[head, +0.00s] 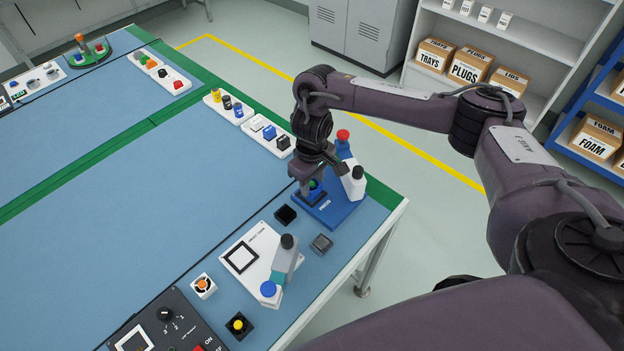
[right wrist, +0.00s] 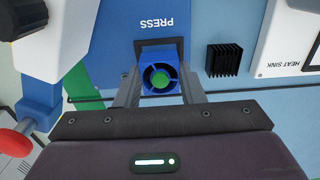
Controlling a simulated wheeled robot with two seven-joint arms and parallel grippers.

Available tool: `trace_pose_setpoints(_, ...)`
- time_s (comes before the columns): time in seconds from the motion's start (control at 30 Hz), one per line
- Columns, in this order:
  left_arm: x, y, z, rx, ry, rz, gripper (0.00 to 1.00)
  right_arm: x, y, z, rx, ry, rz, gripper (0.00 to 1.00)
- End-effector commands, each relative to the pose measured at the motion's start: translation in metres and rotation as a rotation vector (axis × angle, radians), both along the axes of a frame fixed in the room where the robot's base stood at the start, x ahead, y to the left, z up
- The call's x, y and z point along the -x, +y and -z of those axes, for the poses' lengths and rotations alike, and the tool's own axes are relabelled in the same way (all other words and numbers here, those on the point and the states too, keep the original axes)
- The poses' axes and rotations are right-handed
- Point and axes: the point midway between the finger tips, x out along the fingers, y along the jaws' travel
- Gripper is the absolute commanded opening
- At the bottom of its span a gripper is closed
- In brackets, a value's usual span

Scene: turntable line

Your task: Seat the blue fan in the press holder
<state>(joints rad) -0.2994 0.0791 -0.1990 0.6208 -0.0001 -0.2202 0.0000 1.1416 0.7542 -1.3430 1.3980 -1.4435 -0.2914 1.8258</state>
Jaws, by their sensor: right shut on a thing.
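The blue fan (right wrist: 160,79) has a green hub and sits between the two fingers of my right gripper (right wrist: 160,92), which is shut on it. In the head view the right gripper (head: 312,190) reaches down over the blue press base (head: 328,210), and only a little of the fan shows there. The press holder (right wrist: 160,46) is a dark square frame on the base marked PRESS. The fan covers part of it, lined up over its near side. I cannot tell whether the fan touches the holder or is above it. My left gripper is not in view.
The press's white column (head: 354,182) and red knob (head: 343,135) stand close to the right gripper. A black heat sink (head: 285,214), a grey block (head: 321,243) and a white plate (head: 262,238) lie nearby.

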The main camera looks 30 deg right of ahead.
Motion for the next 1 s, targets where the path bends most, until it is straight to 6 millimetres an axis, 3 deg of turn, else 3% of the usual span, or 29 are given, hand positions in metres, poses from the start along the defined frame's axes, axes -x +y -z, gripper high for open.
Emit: trace_pose_setpoints(1.0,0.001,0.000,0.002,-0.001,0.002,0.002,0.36,0.000,0.001,0.011,-0.001,0.000,0.000,0.13)
